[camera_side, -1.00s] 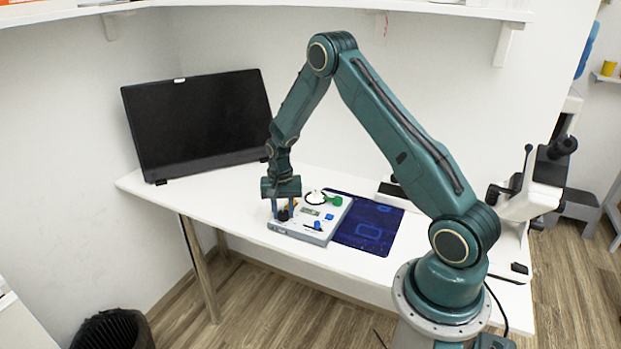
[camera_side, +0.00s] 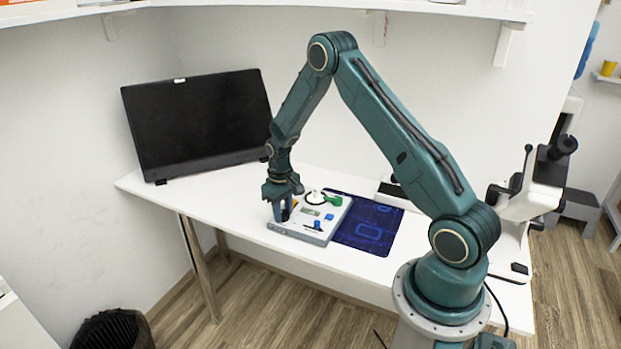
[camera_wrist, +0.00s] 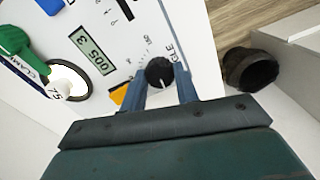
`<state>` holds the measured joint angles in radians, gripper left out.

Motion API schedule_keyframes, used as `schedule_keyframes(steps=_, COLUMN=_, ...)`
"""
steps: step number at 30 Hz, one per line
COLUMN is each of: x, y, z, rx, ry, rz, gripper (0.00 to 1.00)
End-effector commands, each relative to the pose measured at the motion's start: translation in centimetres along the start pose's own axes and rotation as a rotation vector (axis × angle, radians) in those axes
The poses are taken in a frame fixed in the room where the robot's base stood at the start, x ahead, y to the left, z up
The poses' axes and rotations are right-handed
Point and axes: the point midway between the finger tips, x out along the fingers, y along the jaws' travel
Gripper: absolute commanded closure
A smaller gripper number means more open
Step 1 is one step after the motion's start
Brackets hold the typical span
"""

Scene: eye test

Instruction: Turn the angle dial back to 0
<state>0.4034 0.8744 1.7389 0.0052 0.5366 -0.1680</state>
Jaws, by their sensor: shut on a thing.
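The angle dial (camera_wrist: 160,73) is a small black round knob with a white pointer line, on a white instrument panel (camera_side: 300,233). In the wrist view its pointer faces down, toward my gripper's palm. Scale marks lie at its upper left, and a partly covered label ending in "GLE" is on its right. My gripper (camera_side: 283,210) points down at the panel's left end. In the wrist view its two blue-grey fingers (camera_wrist: 160,80) are shut on the dial, one on each side. In the side view the dial is mostly hidden by the fingers.
A display (camera_wrist: 91,50), a green clamp lever (camera_wrist: 15,42) and a yellow part (camera_wrist: 119,94) are near the dial. A dark blue mat (camera_side: 365,237) lies right of the panel. A black monitor (camera_side: 197,120) stands behind left. A bin (camera_side: 112,330) is on the floor.

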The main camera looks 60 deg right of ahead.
Motion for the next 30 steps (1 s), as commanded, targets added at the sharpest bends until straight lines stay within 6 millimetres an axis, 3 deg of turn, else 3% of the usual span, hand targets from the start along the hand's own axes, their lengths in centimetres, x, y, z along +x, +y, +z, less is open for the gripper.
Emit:
schedule_keyframes(steps=20, x=-0.10, y=0.02, z=-0.09, rx=-0.088, ry=0.003, rz=0.000, gripper=0.92)
schedule_keyframes(steps=21, x=-0.10, y=0.02, z=-0.09, rx=-0.088, ry=0.003, rz=0.000, gripper=0.64)
schedule_keyframes(steps=23, x=-0.10, y=0.02, z=-0.09, rx=-0.088, ry=0.003, rz=0.000, gripper=0.52)
schedule_keyframes(steps=24, x=-0.09, y=0.02, z=-0.08, rx=-0.088, ry=0.002, rz=0.000, gripper=0.48)
schedule_keyframes(steps=30, x=-0.04, y=0.01, z=-0.04, rx=-0.087, ry=0.001, rz=0.000, gripper=0.48)
